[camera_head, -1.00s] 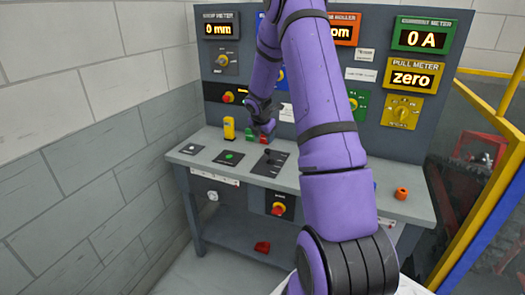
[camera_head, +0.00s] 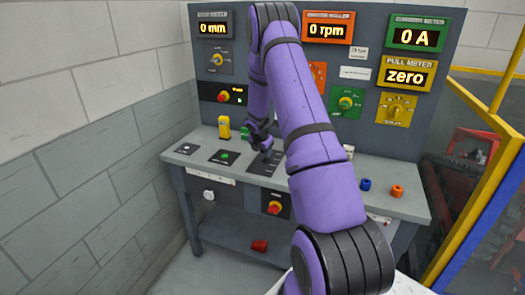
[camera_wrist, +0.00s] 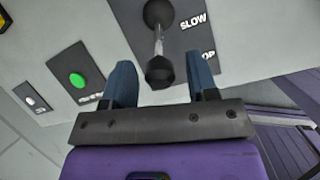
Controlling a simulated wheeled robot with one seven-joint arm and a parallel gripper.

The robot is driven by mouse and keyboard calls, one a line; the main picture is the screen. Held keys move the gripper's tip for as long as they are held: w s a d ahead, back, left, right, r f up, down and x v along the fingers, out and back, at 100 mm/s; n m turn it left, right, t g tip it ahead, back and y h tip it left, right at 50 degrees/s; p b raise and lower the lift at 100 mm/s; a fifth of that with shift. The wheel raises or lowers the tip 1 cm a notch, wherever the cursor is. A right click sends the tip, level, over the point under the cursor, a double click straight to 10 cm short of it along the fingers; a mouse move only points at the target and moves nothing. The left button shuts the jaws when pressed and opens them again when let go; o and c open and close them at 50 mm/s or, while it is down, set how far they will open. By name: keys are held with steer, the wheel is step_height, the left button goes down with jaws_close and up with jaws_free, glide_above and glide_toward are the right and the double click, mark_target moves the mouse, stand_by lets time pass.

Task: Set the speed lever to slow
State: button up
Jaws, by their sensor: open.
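The speed lever (camera_wrist: 160,72) is a dark rod with a rounded end, standing on a dark plate marked SLOW, with a partly hidden word ending in OP below it. In the wrist view its near end sits between my fingertips, with gaps on both sides. My gripper (camera_wrist: 162,80) is open, with two blue-grey fingers. In the head view my gripper (camera_head: 262,146) is low over the lever plate (camera_head: 262,168) on the bench, and the arm hides part of that area. The SLOW mark (camera_wrist: 193,20) is right of the lever's far end.
A green button (camera_wrist: 77,80) and a white button (camera_wrist: 30,101) lie left of the lever. A yellow block (camera_head: 224,128) and a green block (camera_head: 245,133) stand behind.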

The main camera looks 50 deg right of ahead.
steer(key=shift+c, duration=0.2)
jaws_close()
steer(key=shift+w+d+r, duration=0.25)
steer(key=shift+d+r, duration=0.05)
steer(key=shift+d, duration=0.25)
steer(key=shift+w+d+r, duration=0.25)
steer(key=shift+d, duration=0.3)
steer(key=shift+w+d+r, duration=0.25)
steer(key=shift+d+r, duration=0.05)
steer(key=shift+d, duration=0.25)
steer(key=shift+o, duration=0.2)
jaws_free()
steer(key=shift+f, duration=0.1)
steer(key=v, duration=1)
steer(key=shift+a+r, duration=0.15)
steer(key=shift+r, duration=0.2)
steer(key=shift+s, duration=0.1)
